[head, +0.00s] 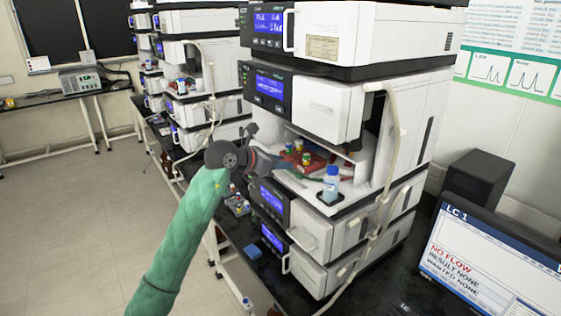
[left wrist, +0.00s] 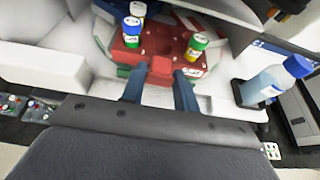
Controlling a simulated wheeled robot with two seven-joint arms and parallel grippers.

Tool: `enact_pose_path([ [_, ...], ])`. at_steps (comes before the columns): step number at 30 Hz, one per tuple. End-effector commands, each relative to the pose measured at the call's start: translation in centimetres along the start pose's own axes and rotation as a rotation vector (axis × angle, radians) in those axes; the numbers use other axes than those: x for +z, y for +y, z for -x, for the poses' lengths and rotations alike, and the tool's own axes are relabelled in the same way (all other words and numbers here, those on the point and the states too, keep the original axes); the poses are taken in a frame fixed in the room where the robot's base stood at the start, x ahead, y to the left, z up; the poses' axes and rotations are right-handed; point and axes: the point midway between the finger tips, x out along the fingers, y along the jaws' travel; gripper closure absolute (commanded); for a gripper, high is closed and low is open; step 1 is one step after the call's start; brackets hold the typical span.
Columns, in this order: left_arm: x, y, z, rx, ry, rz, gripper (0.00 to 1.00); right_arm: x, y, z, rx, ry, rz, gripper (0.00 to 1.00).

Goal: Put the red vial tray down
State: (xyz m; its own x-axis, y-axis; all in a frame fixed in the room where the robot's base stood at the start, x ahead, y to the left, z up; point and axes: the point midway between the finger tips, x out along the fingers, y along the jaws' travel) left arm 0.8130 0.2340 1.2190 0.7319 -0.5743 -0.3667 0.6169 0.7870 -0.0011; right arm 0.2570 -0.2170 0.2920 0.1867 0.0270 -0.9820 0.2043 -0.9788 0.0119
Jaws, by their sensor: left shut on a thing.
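The red vial tray (head: 314,161) is in the open bay of the nearest instrument stack, in the head view. In the left wrist view the red vial tray (left wrist: 160,45) carries a few vials, with blue and green caps (left wrist: 196,46). My left gripper (left wrist: 158,78) is shut on the tray's near red tab, one finger on each side. In the head view my left gripper (head: 277,163) reaches into the bay from the left. The tray is over a pale round plate (left wrist: 104,32); I cannot tell whether it touches. My right gripper is not in view.
A blue-capped bottle (head: 331,184) stands at the bay's right front corner, close right of the gripper in the wrist view. Small vial holders (head: 238,205) are on the dark bench below. A monitor (head: 490,262) reading "NO FLOW" is at right. Floor at left is clear.

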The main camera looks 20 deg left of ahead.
Motion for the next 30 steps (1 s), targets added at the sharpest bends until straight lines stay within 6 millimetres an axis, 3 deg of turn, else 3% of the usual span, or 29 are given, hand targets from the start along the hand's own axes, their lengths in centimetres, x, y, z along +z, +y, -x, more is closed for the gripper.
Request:
enact_pose_path([
  [15, -0.86, -0.02, -0.32, 0.001, -0.001, -0.001, 0.93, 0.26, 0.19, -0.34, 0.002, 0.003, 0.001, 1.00],
  [16, -0.83, -0.02, -0.31, 0.000, 0.000, -0.001, 0.66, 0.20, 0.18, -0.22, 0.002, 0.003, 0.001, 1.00],
  [19, -0.81, -0.02, -0.30, 0.000, 0.000, -0.001, 0.48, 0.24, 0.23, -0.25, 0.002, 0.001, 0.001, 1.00],
  [30, -0.65, -0.03, -0.25, 0.000, -0.001, -0.001, 0.48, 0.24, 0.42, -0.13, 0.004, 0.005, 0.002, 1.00],
])
